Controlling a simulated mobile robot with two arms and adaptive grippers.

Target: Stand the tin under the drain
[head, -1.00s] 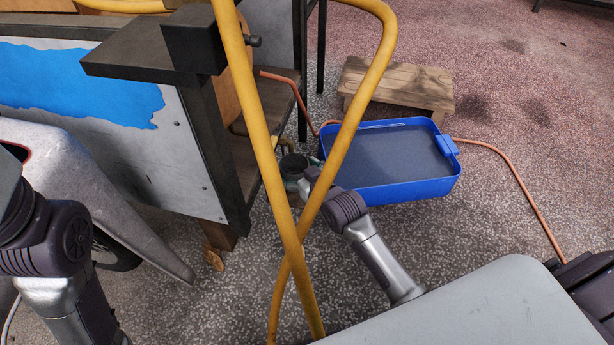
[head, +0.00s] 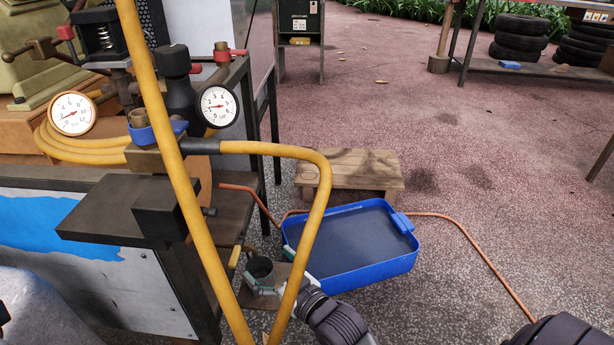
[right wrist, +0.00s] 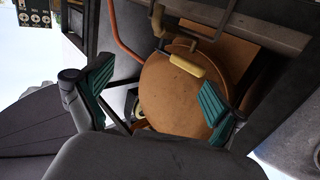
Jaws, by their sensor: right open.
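My left gripper is out of view.
A blue tray (head: 350,282) of dark liquid is on the floor right of the tin, with a wooden step (head: 350,172) behind. A yellow hose (head: 165,140) hangs in front of the cart. An orange hose (head: 465,235) crosses the floor. Open floor lies to the right.

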